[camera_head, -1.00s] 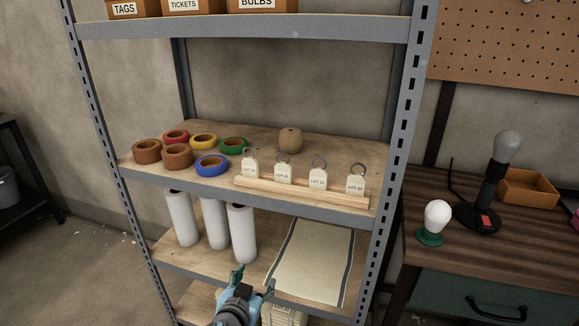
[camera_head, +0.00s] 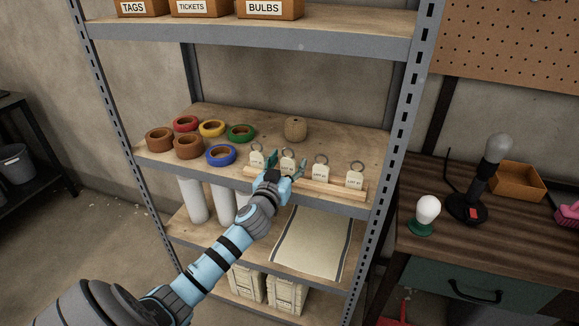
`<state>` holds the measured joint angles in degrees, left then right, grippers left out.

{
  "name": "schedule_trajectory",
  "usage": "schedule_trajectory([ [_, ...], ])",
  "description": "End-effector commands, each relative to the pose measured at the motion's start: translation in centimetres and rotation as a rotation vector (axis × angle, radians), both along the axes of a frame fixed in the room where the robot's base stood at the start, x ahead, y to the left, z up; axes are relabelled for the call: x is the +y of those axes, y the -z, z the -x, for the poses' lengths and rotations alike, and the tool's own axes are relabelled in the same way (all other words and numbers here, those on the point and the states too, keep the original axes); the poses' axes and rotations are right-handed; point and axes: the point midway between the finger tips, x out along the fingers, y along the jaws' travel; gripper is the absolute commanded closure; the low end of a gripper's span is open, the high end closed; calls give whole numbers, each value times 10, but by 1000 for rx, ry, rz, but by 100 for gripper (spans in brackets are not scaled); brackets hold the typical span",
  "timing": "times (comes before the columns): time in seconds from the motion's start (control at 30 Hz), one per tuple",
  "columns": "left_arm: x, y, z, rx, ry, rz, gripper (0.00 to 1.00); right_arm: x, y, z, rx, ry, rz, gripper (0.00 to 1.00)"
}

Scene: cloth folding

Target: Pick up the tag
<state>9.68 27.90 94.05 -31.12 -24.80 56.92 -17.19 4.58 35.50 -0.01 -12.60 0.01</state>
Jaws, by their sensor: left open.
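Several cream tags with rings stand in a row in a wooden strip (camera_head: 335,187) on the middle shelf: the leftmost tag (camera_head: 257,159), the second tag (camera_head: 288,163), the third tag (camera_head: 321,171) and the rightmost tag (camera_head: 354,178). My left gripper (camera_head: 287,162) is open in front of the strip. In the picture its fingers lie on either side of the second tag; I cannot tell whether they touch it. The gripper hides part of the strip. My right gripper is not in view.
Tape rolls (camera_head: 188,146) lie left of the tags, and a twine ball (camera_head: 294,129) stands behind them. The upper shelf edge (camera_head: 250,38) runs above. White rolls (camera_head: 192,200) and a striped cloth (camera_head: 312,240) are on the shelf below.

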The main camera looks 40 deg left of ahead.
Motion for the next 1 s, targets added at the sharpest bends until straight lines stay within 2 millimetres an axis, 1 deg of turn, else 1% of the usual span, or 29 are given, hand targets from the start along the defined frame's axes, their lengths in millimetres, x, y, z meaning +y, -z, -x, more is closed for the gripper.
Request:
schedule_trajectory([
  [0.07, 2, -1, -6, 0, 0, 1, 40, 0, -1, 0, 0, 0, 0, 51],
  [0.23, 2, 0, -6, 1, 1, 0, 40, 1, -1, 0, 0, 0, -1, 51],
  [0.27, 2, 0, -6, 1, 1, 0, 43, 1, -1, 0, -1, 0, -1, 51],
  [0.5, 2, 0, -6, 1, 1, 0, 82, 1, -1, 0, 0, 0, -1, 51],
  [0.53, 2, 0, -6, 1, 1, 0, 84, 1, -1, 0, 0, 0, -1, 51],
  [0.83, 1, -2, -6, 1, 1, -1, 84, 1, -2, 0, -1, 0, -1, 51],
  [0.93, 1, -12, -6, -1, 1, 0, 84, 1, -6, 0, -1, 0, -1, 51],
  [1.0, 2, -23, -6, -2, 0, -1, 84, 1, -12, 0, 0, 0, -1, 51],
])
